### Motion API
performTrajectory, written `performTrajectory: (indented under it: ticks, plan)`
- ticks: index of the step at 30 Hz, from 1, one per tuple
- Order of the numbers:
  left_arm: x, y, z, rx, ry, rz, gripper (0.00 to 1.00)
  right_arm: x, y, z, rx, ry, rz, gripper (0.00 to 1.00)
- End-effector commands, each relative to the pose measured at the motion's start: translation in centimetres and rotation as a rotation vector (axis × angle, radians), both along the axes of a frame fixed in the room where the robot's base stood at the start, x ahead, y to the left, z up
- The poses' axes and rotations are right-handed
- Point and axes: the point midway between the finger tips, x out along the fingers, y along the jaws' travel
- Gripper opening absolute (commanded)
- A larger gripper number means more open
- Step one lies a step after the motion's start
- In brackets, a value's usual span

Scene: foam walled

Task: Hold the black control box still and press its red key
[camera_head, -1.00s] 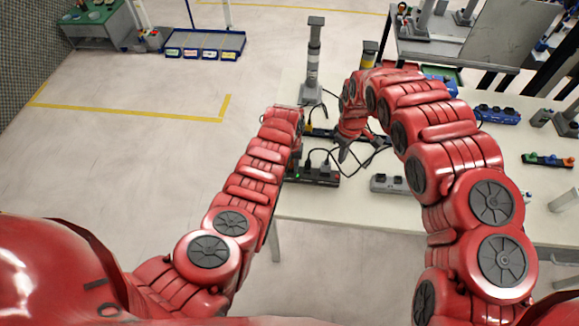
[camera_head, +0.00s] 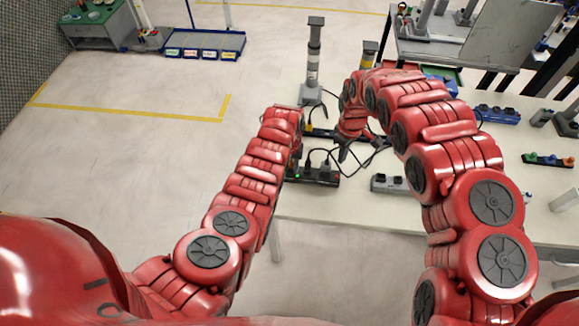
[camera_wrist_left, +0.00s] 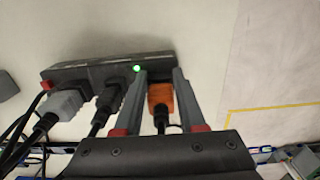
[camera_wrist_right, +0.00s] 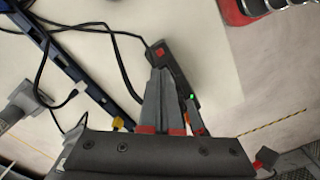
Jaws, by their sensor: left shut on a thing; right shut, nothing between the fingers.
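The black control box (camera_head: 322,180) lies near the table's left front edge, with a lit green lamp and several plugs. Its red key (camera_wrist_left: 47,85) is at the box's left end in the left wrist view, and shows in the right wrist view (camera_wrist_right: 160,52) at the far end. My left gripper (camera_wrist_left: 159,75) is at the opposite end, by the lamp, its fingers closed on both sides of an orange plug (camera_wrist_left: 160,96) in the box. My right gripper (camera_head: 343,158) is shut and empty, pointing down above the box. Its fingertips appear near the red key; whether they touch is unclear.
Black cables loop over the table beside the box. A grey box with dark knobs (camera_head: 388,184) lies to the right, a blue one (camera_head: 497,114) further back. A grey post (camera_head: 313,62) stands behind. The table's left edge is close to my left arm.

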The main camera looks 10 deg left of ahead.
Motion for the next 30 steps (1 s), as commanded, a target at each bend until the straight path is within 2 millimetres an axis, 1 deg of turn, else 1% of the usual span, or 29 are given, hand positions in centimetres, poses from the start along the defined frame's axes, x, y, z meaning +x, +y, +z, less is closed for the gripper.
performTrajectory:
  ticks: [15,18,20,23,26,30]
  plan:
    - [0.0,0.0,0.0,0.000,0.000,0.000,0.00,0.0,0.0,0.0,0.000,0.000,0.000,0.00]
    - [0.0,0.0,0.0,0.000,-0.001,0.000,0.00,0.3,0.3,-0.2,0.003,-0.008,-0.011,0.00]
    - [0.0,0.0,0.0,0.000,0.000,0.000,0.00,0.7,0.8,-0.5,0.005,-0.019,-0.028,0.00]
    - [0.0,0.0,0.0,0.000,-0.001,0.000,0.00,1.8,2.1,-1.3,0.015,-0.049,-0.083,0.00]
    - [0.0,0.0,0.0,0.000,-0.001,0.000,0.00,3.2,4.0,-2.1,0.036,-0.095,-0.173,0.00]
    - [0.0,0.0,0.0,0.000,-0.001,0.000,0.00,5.1,6.4,-2.9,0.078,-0.164,-0.340,0.00]
